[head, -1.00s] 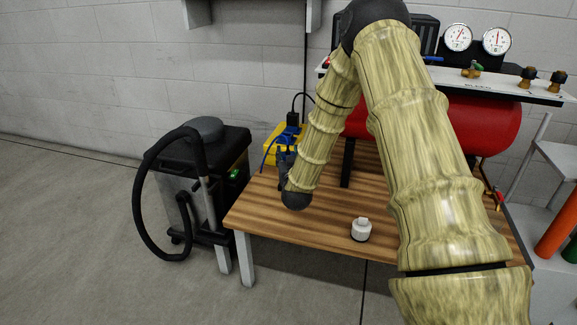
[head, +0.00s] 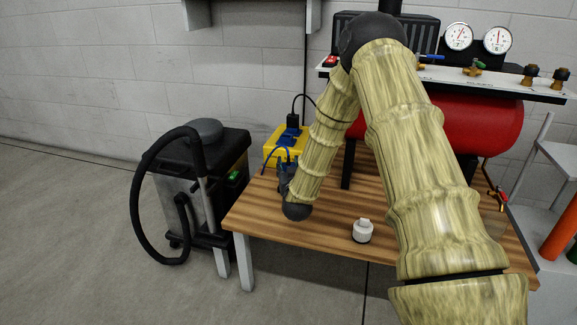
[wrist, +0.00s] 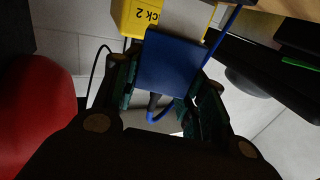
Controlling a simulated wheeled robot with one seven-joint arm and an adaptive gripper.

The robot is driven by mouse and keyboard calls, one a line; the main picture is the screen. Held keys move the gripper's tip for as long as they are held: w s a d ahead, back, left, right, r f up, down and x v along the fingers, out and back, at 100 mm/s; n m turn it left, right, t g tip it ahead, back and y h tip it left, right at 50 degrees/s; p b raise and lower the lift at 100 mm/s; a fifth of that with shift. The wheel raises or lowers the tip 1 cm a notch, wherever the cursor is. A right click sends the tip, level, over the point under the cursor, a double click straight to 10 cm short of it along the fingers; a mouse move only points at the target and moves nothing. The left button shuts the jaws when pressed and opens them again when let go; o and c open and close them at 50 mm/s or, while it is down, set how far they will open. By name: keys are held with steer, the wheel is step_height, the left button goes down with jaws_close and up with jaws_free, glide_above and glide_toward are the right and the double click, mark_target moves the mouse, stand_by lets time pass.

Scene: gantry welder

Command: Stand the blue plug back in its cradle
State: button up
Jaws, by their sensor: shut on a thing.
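In the wrist view the blue plug (wrist: 172,64) shows as a flat blue block between the two fingers of my gripper (wrist: 172,92), which is shut on it. A dark stem and a blue cord come from its lower end. In the head view my gripper (head: 287,178) is low over the left part of the table, just in front of a yellow box (head: 272,152); the blue cord (head: 267,158) arches beside it. The plug itself is mostly hidden there by my gripper and arm. I cannot tell which thing is the cradle.
The wooden table (head: 300,233) carries a white capped piece (head: 362,231) and a red tank (head: 455,125). A black plug (head: 292,120) with a cord sits on the yellow box. A black and grey machine with a hose (head: 205,165) stands left.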

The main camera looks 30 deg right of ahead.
steer(key=shift+f, duration=0.2)
steer(key=o, duration=1.1)
steer(key=shift+c, duration=0.2)
steer(key=shift+r, duration=0.1)
steer(key=shift+r, duration=0.25)
steer(key=p+v, duration=0.4)
steer(key=v, duration=0.8)
steer(key=shift+r+p, duration=0.25)
steer(key=shift+p, duration=0.05)
steer(key=shift+r, duration=0.15)
